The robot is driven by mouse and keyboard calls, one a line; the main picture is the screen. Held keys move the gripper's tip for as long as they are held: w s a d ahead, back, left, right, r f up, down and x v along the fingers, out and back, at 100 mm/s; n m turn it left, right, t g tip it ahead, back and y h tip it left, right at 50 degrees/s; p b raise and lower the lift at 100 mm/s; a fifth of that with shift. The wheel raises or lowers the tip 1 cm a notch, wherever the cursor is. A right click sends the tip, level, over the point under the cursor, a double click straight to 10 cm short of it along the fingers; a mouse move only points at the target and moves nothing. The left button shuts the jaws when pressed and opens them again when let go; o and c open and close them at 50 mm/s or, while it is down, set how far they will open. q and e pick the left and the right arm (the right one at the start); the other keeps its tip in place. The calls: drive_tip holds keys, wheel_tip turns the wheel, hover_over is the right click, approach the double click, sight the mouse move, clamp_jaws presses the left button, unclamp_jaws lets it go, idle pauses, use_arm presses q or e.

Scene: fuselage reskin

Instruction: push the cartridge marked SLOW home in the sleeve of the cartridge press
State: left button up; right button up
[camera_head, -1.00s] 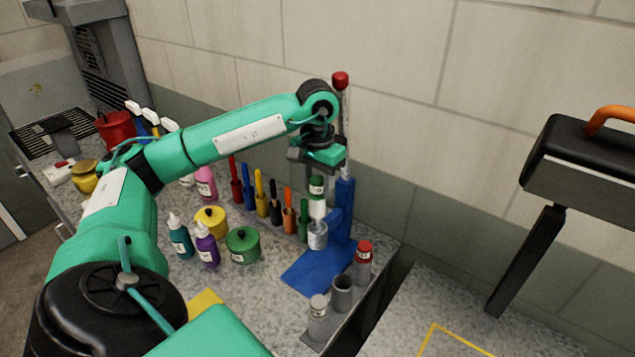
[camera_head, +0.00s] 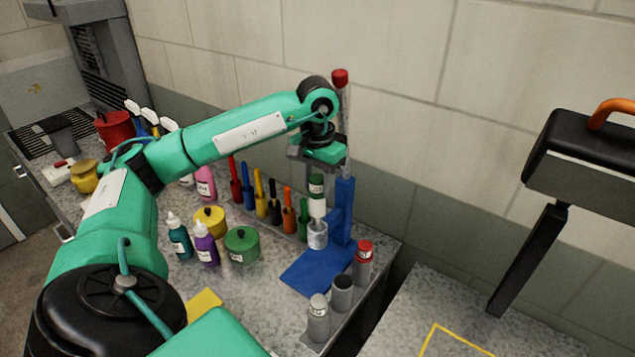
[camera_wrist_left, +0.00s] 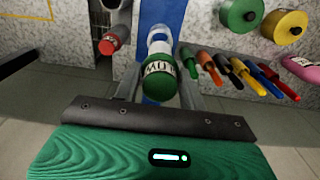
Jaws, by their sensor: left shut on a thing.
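The cartridge (camera_head: 316,185) has a green cap and a white body and is upright. In the left wrist view its label (camera_wrist_left: 160,67) is upside down and partly covered, with letters that fit SLOW. The blue cartridge press (camera_head: 341,215) stands near the counter's right edge. Its pale sleeve (camera_head: 317,236) is directly below the cartridge. The white body meets the sleeve's mouth; how deep it sits I cannot tell. My left gripper (camera_head: 318,168) is above the sleeve, shut on the cartridge's green upper part; its fingers flank it in the wrist view. My right gripper is not in view.
A rack in front of the press holds a red-capped cartridge (camera_head: 363,260), an empty cup (camera_head: 341,290) and a grey-capped cartridge (camera_head: 318,318). Several coloured tools stand behind left. A green pot (camera_head: 242,245) and bottles (camera_head: 206,245) stand left. A red-topped rod (camera_head: 340,78) rises behind the gripper.

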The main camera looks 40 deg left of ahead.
sight(318, 200)
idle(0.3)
use_arm(q)
drive_tip(key=shift+f+b, duration=0.8)
drive_tip(key=shift+f, duration=0.15)
drive_tip(key=shift+f+b, duration=0.95)
drive_tip(key=shift+f, duration=0.1)
drive_tip(key=shift+f+b, duration=0.95)
drive_tip(key=shift+f, duration=0.15)
drive_tip(key=shift+f+b, duration=1.85)
drive_tip(key=shift+f, duration=0.3)
drive_tip(key=o, duration=1.1)
drive_tip(key=shift+r, duration=0.15)
drive_tip(key=shift+r+p, duration=1.45)
drive_tip(key=shift+r, duration=0.95)
